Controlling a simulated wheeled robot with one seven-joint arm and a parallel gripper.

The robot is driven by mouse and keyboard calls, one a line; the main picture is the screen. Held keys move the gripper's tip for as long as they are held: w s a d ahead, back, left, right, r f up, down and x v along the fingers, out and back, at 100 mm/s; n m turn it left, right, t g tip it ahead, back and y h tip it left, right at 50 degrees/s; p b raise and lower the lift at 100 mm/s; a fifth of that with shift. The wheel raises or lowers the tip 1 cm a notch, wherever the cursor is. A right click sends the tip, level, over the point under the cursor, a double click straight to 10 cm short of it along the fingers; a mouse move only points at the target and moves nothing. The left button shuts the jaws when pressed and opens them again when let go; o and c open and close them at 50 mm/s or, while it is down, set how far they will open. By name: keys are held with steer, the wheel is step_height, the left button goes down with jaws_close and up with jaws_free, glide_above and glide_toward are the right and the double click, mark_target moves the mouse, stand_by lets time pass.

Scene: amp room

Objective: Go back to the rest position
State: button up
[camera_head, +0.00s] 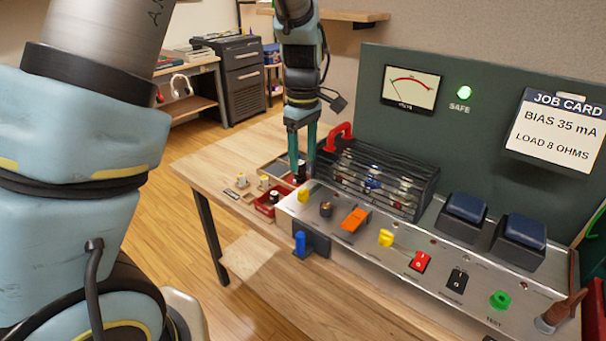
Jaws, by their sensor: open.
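My gripper (302,165) hangs down at the end of my arm, over the left end of the workbench. Its two teal fingers point downward and are spread apart, with a dark, small knob-like thing seen close to the fingertips. I see nothing held between the fingers. The fingertips are close to the left end of the metal control panel (390,250) and the small red tray (268,203). Whether the fingers touch anything cannot be told from this view.
A black slatted cage (385,180) with a red handle (338,135) stands just right of my gripper. Behind it rises a dark green board (450,130) with a meter (410,87), a lit green SAFE lamp (464,93) and a job card (556,132). Open room lies above the bench.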

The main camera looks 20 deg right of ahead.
steer(key=shift+r, duration=0.75)
steer(key=s+a+m, duration=0.2)
steer(key=a+m, duration=0.1)
steer(key=a, duration=1.2)
steer(key=s+a+m+t, duration=0.1)
steer(key=a+m, duration=0.3)
steer(key=a, duration=1.1)
steer(key=shift+s+t, duration=0.3)
steer(key=shift+s, duration=0.3)
